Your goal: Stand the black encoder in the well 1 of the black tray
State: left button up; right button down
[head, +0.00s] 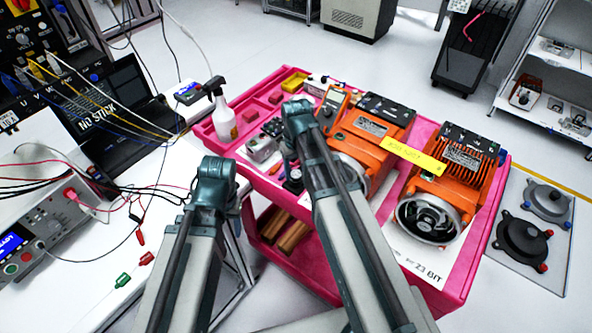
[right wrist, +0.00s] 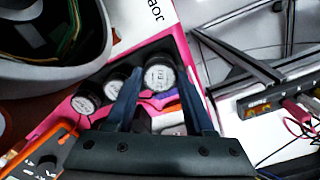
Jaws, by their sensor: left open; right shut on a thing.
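The black encoder (right wrist: 160,74), with a round white label on top, sits between the two fingers of my right gripper (right wrist: 160,88), which is shut on it. The black tray (right wrist: 148,50) is under and around it in the right wrist view. Two more white-labelled round encoders (right wrist: 115,88) (right wrist: 83,104) stand in the tray, to the left of the held one. I cannot tell if the held encoder is above or inside a well. In the head view my right arm mostly hides the tray. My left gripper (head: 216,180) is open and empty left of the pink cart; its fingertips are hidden.
Two orange motors (head: 375,140) (head: 455,175) stand on the pink cart (head: 484,235) at right. A yellow label strip (head: 414,157) lies across them. A white spray bottle (head: 222,115) stands at the cart's far left. A cable-strewn white bench (head: 75,270) is at left.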

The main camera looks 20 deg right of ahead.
jog(key=shift+f+b, duration=0.6)
jog(key=shift+f, duration=0.1)
jog(key=shift+c, duration=0.9)
grip_release()
jog(key=shift+r, duration=0.1)
jog(key=shift+c, duration=0.5)
jog(key=shift+r, duration=0.1)
jog(key=shift+r+p, duration=1.2)
jog(key=shift+p, duration=0.15)
